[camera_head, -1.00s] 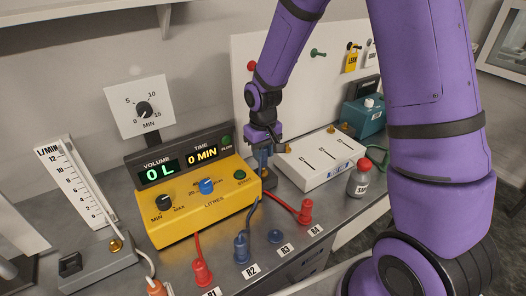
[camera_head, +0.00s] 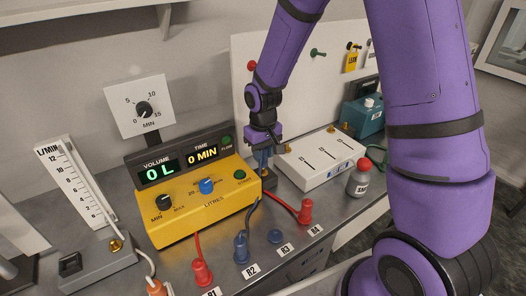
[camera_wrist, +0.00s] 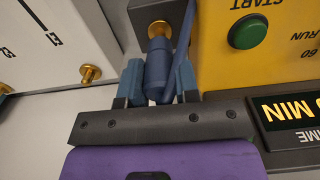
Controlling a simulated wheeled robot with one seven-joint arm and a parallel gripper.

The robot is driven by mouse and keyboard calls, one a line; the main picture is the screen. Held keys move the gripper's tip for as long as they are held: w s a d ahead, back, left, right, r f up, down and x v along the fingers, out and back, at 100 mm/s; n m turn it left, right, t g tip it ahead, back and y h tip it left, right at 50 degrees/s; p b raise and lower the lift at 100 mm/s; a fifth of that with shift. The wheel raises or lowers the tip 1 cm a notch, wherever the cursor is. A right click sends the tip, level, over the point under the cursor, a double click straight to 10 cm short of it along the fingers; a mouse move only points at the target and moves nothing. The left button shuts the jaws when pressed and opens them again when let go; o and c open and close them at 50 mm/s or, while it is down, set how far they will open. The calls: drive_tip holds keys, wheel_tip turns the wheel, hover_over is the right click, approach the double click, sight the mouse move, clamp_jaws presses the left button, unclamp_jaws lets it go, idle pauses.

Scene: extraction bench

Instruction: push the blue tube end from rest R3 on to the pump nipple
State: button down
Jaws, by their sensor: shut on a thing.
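My gripper (camera_head: 263,153) is shut on the blue tube end (camera_wrist: 158,72), which sits between its two blue-grey fingers in the wrist view. The tube end points at the brass pump nipple (camera_wrist: 158,27) on a dark block. Its front lies in line with the nipple and appears to meet it; I cannot tell how far it is over it. The blue tube (camera_wrist: 183,45) bends beside the right finger. In the head view, rest R3 (camera_head: 275,236) is an empty blue disc, and the gripper hides most of the tube end and nipple.
The yellow pump unit (camera_head: 205,205) stands close on the left in the head view. The white slotted box (camera_head: 320,160) is close on the right, with a red-capped bottle (camera_head: 360,180) beyond. R2 (camera_head: 241,246) holds a blue connector, R4 (camera_head: 305,212) a red one.

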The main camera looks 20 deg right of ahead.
drive_tip(key=shift+f, duration=1.35)
drive_tip(key=c, duration=0.8)
unclamp_jaws()
wheel_tip(320, 180, up, 11)
drive_tip(key=shift+f, duration=0.1)
